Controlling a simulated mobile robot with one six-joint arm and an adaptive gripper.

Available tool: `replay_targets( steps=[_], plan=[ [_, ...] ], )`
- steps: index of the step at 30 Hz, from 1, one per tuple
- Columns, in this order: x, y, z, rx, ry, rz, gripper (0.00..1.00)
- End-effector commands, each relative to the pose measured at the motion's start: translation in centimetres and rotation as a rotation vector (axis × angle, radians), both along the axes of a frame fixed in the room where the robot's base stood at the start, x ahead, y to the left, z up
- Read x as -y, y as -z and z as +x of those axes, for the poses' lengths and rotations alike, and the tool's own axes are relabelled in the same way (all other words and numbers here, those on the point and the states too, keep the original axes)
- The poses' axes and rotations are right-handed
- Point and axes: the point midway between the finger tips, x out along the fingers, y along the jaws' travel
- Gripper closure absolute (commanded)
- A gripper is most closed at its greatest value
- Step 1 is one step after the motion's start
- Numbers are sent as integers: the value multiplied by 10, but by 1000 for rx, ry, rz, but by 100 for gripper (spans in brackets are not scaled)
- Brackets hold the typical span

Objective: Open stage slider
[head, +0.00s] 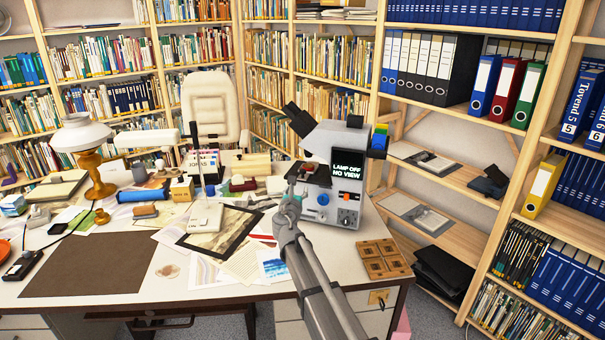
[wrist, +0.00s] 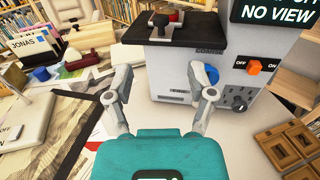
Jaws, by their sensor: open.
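A grey and white microscope (head: 343,140) stands on the desk; its screen (head: 348,168) reads "LAMP OFF NO VIEW". In the wrist view its dark stage plate (wrist: 205,30) juts toward me above the base, with a small upright black piece (wrist: 160,19) on top. Which part is the stage slider I cannot tell for certain. My gripper (wrist: 161,96) is open and empty, its fingers spread in front of and below the stage plate. In the head view my gripper (head: 292,190) is left of the microscope base. A blue knob (wrist: 211,74) shows behind the right finger.
An orange on/off switch (wrist: 254,67) and a dark dial (wrist: 240,103) are on the microscope base. Wooden square pieces (head: 383,259) lie right of my arm. A framed print (head: 222,230) and papers lie left. The brown desk mat (head: 105,264) is clear.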

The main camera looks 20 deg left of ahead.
Motion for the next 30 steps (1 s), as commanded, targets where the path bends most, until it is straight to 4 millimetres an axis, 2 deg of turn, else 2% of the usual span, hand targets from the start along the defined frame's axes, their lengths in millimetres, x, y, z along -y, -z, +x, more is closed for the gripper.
replay_targets(
  steps=[8,14,30],
  plan=[
    [0,0,4,-1,2,3,29],
    [-2,0,20,-2,3,4,29],
    [-13,0,98,-2,3,4,29]
  ],
)
